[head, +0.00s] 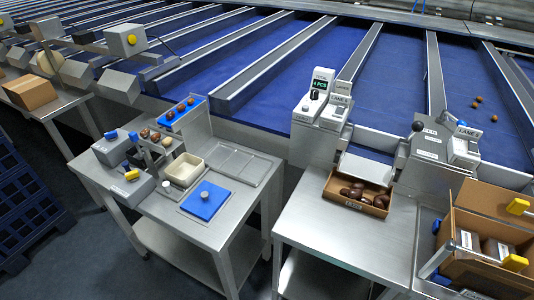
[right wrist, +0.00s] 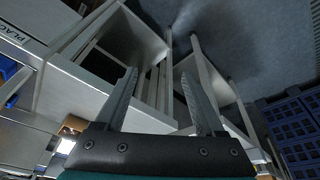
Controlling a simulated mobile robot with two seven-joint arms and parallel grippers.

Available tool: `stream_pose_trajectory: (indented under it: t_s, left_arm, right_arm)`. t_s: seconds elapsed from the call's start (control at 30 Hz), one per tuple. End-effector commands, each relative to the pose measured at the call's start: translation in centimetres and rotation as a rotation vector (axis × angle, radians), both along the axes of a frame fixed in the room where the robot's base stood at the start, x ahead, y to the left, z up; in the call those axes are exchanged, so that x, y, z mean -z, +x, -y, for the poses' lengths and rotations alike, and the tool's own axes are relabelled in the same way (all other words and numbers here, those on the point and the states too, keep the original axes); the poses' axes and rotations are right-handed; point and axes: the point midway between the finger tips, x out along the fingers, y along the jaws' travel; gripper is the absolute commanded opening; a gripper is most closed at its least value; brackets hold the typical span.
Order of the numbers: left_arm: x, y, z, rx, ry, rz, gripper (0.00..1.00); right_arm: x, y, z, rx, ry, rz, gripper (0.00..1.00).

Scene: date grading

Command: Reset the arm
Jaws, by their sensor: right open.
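My right gripper (right wrist: 158,76) shows in the right wrist view. Its two fingers are apart, with nothing between them. Beyond the fingers are the legs and undersides of steel tables (right wrist: 150,40) and the grey floor (right wrist: 235,25). I cannot see it touching anything. Neither gripper nor arm shows in the head view, and my left gripper is in no view.
A steel table (head: 215,228) holds a cream tray (head: 184,170) and a blue pad (head: 205,201). Another table (head: 330,240) holds a cardboard box (head: 377,212) of dates. An open carton (head: 480,268) stands right. Blue crates (head: 32,215) stand left. Conveyor lanes (head: 285,85) run behind.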

Motion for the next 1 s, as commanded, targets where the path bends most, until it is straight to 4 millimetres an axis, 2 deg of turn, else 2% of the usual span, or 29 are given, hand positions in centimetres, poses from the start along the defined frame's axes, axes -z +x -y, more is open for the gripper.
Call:
stream_pose_trajectory:
  t_s: [0.03,0.17,0.27,0.47,0.7,0.9,1.0]
  left_arm:
    - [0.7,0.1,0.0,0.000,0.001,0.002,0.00]
    - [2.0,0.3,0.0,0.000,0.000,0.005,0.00]
    - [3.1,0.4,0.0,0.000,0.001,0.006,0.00]
    - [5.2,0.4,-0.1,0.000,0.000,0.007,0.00]
    - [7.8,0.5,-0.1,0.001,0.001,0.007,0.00]
    - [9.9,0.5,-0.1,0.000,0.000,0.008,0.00]
    - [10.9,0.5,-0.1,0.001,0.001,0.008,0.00]
  right_arm:
    - [2.2,0.0,0.0,0.000,-0.001,-0.011,0.71]
    - [7.4,-0.1,-0.1,-0.003,-0.002,-0.031,0.71]
    - [12.0,-0.5,-0.1,-0.005,-0.002,-0.045,0.71]
    - [21.0,-2.5,0.1,-0.011,-0.006,-0.079,0.71]
    - [30.4,-6.7,0.8,-0.020,-0.011,-0.120,0.71]
    - [37.0,-11.5,1.6,-0.029,-0.016,-0.154,0.71]
    - [39.4,-13.9,2.0,-0.031,-0.019,-0.168,0.71]
